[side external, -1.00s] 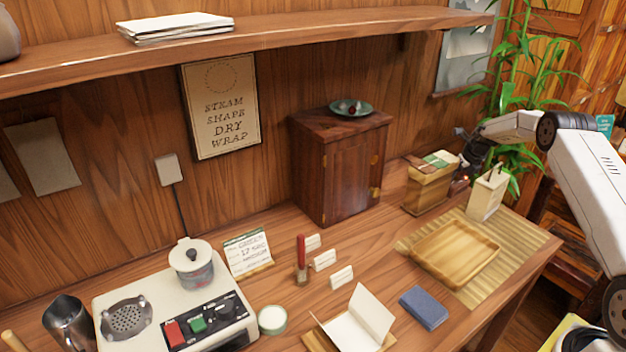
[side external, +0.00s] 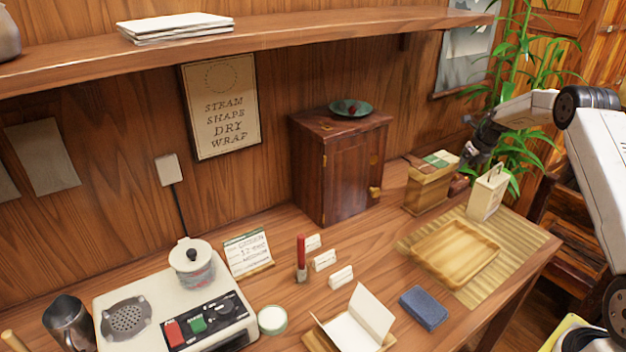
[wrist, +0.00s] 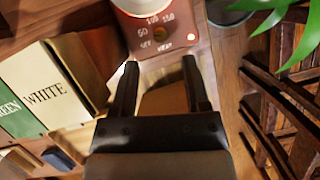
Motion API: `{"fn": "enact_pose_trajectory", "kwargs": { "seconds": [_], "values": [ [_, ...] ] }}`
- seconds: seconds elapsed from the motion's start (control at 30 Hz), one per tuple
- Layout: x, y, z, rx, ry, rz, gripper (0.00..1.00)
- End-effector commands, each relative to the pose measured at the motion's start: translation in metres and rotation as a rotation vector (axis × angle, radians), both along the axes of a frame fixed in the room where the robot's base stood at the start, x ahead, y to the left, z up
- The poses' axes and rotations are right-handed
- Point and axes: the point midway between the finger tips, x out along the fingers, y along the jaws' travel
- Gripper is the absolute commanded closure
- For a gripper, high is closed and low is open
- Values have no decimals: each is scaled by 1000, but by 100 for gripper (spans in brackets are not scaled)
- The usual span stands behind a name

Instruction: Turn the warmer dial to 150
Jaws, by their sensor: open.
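The warmer's reddish-brown face (wrist: 176,42) shows at the top of the wrist view, with marks that read 50, 100 and 150 and smaller lettering below. In the side external view my gripper (side external: 468,158) is at the back right, partly hidden behind boxes, and the warmer (side external: 458,186) is mostly hidden.
A box of labelled packets (side external: 428,188) stands close left of my gripper; its "WHITE" packet (wrist: 42,85) shows in the wrist view. A pale box (side external: 487,194) stands in front. Plant leaves (wrist: 290,35) hang at the right. A wooden tray (side external: 457,255) lies on a mat.

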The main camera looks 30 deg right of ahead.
Motion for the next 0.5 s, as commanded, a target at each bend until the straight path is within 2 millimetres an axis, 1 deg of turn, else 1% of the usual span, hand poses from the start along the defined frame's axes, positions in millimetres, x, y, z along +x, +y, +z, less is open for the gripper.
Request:
{"fn": "enact_pose_trajectory", "kwargs": {
  "seconds": [0.03, 0.2, 0.33, 0.5],
  "values": [
    [-2, 0, 6, -1, -1, 0, 40],
    [-7, 1, 17, -1, -1, 0, 40],
    [-9, 2, 21, -1, 0, 0, 40],
    [-9, 2, 21, 0, 0, 0, 40]
  ]
}}
